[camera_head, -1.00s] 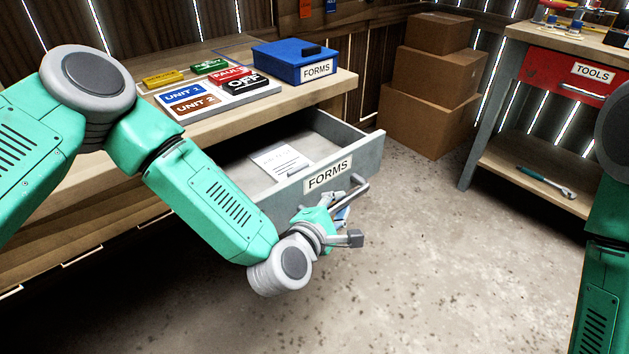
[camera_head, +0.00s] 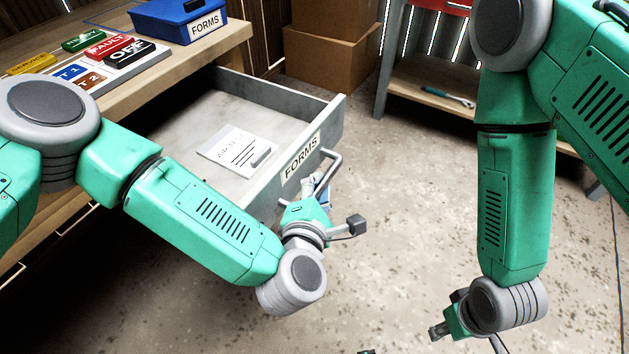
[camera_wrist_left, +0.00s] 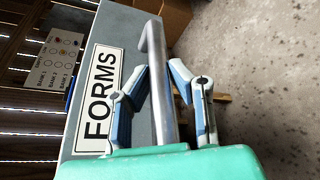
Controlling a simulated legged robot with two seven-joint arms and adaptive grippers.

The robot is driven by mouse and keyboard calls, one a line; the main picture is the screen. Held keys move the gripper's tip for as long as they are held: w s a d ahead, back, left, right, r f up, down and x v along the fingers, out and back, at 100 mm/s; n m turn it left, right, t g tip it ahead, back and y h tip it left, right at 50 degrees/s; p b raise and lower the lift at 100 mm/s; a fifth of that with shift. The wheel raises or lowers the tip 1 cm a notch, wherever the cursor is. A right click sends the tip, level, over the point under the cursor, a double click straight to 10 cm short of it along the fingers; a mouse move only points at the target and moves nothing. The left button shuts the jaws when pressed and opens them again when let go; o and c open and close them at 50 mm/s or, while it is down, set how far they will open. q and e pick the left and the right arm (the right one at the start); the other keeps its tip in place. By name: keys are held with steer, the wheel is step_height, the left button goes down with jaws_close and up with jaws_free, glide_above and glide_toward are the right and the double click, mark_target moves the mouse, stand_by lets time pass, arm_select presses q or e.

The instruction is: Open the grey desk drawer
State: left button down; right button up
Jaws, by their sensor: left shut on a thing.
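The grey desk drawer (camera_head: 272,168) stands pulled out from under the wooden desk, with a FORMS label on its front. My left gripper (camera_head: 322,188) is at the drawer's metal bar handle (camera_head: 331,165).
On the desk top (camera_head: 150,85) are a blue FORMS box (camera_head: 180,18) and a board with coloured label blocks (camera_head: 105,60). Cardboard boxes (camera_head: 330,55) stand behind the drawer. A workbench shelf (camera_head: 430,100) holds a wrench. The concrete floor in front is clear.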

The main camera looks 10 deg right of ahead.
arm_select(q)
steer(key=shift+s+f, duration=0.2)
steer(key=shift+f, duration=0.15)
steer(key=c, duration=1.5)
jaws_free()
steer(key=shift+a, duration=0.1)
steer(key=shift+w+r, duration=0.1)
steer(key=shift+r, duration=0.05)
steer(key=v, duration=1.2)
